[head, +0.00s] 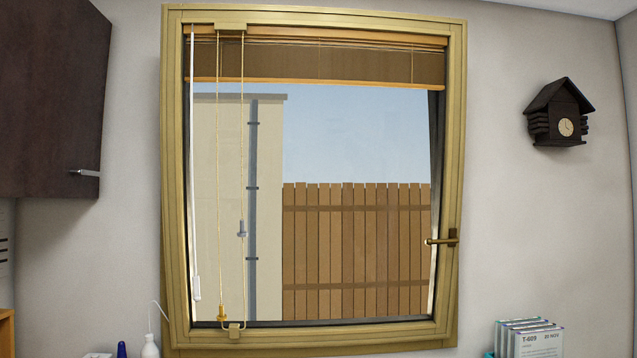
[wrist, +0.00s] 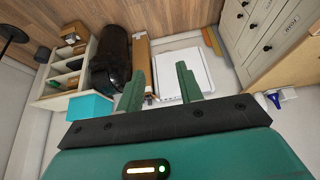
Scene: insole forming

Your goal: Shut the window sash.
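The window (head: 455,130) fills the middle of the head view, with a pale yellow wooden frame. Its brass handle (head: 440,240) sits on the right side and its lever lies level, pointing left. A dark strip shows along the inner right side above the handle; I cannot tell clearly how far the sash stands from the frame. My gripper (wrist: 160,74) shows only in the wrist view. Its two green fingers are apart with nothing between them. It points away from the window, which is not in the wrist view.
A raised blind (head: 320,62) covers the window top; its cords (head: 219,180) and white wand (head: 194,180) hang at the left. A dark cabinet (head: 50,95) and cuckoo clock (head: 560,115) flank it. Bottle (head: 150,346) and boxes (head: 530,340) stand below. The wrist view shows drawers (wrist: 262,30).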

